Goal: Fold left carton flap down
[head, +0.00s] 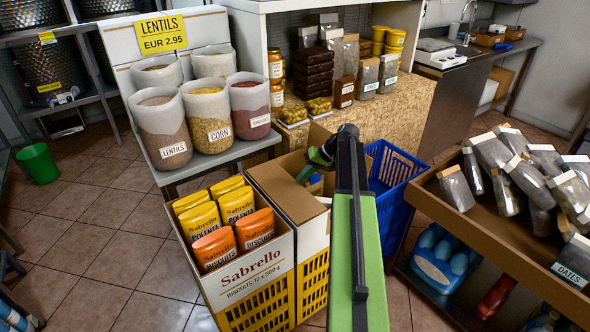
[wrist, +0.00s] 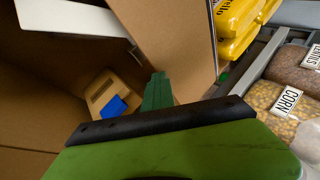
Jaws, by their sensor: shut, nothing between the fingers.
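The open brown cardboard carton (head: 287,195) stands right of the biscuit box, on a yellow crate. A flat brown panel, apparently its left flap, shows along its left side; in the wrist view this cardboard panel (wrist: 172,38) stands between the carton's inside and the yellow bags. My gripper (head: 306,170) is at the carton's opening, its green fingers (wrist: 157,88) shut and empty, close beside the panel's lower edge. I cannot tell whether they touch it. Inside lies a tan item with a blue patch (wrist: 114,105). My arm hides the carton's right side.
The Sabrello biscuit box (head: 250,275) with several yellow and orange bags stands close left. A blue crate (head: 398,180) is to the right. Tubs of lentils and corn (head: 207,115) stand behind left, and a tilted shelf of packets (head: 450,220) at right.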

